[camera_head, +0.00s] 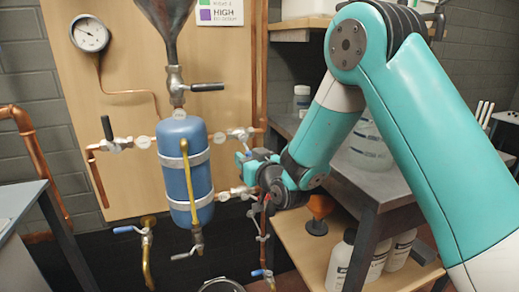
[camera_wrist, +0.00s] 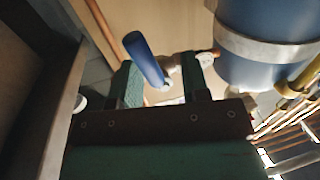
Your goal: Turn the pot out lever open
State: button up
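The blue pot (camera_head: 185,165) hangs upright on the wood panel; part of it shows at the right in the wrist view (camera_wrist: 270,65). A small valve with a blue lever (camera_head: 241,132) is on the pipe at its upper right. My gripper (camera_head: 243,158) is beside the pot's right side, close to this valve. In the wrist view, a blue lever (camera_wrist: 146,60) stands between the two fingers of my open gripper (camera_wrist: 162,72), slanting toward the left finger. I cannot tell whether it touches a finger. The valve's label is unreadable.
A lower valve (camera_head: 235,193) sits on the pot's right, below my gripper. A black-handled valve (camera_head: 107,130) is on the left. A dark workbench (camera_head: 372,187) with bottles stands at the right. A yellow hose (camera_head: 187,180) runs down the pot's front.

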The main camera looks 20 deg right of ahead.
jog(key=s+d+b, duration=0.3)
jog(key=s+b, duration=1.3)
jog(key=b, duration=0.4)
jog(key=s+a+r+n+g+y+p, duration=0.1)
jog(key=s+a+r+g+p, duration=0.2)
jog(key=p, duration=1.1)
jog(key=s+a+r+n+g+y+p, duration=0.1)
jog(key=s+a+r+g+p, duration=0.3)
jog(key=s+r+g+p, duration=0.4)
jog(key=shift+a+r+n+g+p, duration=0.25)
jog(key=shift+r+p, duration=1.9)
jog(key=shift+p, duration=1.3)
